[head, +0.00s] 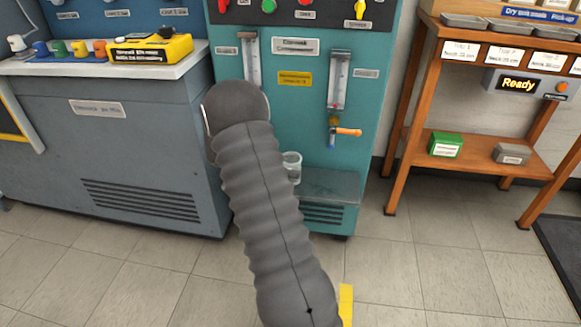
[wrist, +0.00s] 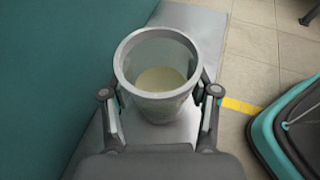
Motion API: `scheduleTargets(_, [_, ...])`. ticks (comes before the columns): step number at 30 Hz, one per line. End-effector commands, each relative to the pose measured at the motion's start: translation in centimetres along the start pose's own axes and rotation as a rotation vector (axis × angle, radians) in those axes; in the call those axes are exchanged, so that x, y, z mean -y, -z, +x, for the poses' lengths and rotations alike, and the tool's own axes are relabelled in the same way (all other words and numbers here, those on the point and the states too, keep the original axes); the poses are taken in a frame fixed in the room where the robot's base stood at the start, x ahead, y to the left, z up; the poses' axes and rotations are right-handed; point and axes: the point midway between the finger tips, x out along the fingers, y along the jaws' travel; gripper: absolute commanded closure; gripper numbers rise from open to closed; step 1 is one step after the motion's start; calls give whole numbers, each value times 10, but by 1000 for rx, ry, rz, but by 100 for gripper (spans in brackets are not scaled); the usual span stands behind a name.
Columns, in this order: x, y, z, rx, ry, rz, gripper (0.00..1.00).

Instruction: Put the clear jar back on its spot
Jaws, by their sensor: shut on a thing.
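The clear jar (wrist: 158,103) stands upright between the fingers of my gripper (wrist: 160,112) in the wrist view, with a pale patch visible at its bottom. My gripper is shut on it, one finger on each side. In the head view the jar (head: 292,166) shows beside my grey sleeved arm, at the shelf (head: 335,184) of the teal bench. My gripper is hidden behind the arm there. Whether the jar touches the shelf, I cannot tell.
An orange-handled tap (head: 346,131) sticks out above the shelf on the teal panel (head: 300,99). A grey cabinet (head: 130,150) stands to the left. A wooden rack (head: 470,150) stands to the right. Tiled floor lies open in front.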

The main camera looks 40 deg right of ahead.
Motion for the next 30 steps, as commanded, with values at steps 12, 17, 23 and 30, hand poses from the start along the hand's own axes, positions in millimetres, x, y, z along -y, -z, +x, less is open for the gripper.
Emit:
scheduleTargets(12, [0, 4, 2, 0, 0, 0, 82])
scheduleTargets(17, [0, 6, 2, 0, 0, 0, 82])
scheduleTargets(23, [0, 7, 3, 0, 0, 0, 35])
scheduleTargets(30, [0, 7, 3, 0, 0, 0, 11])
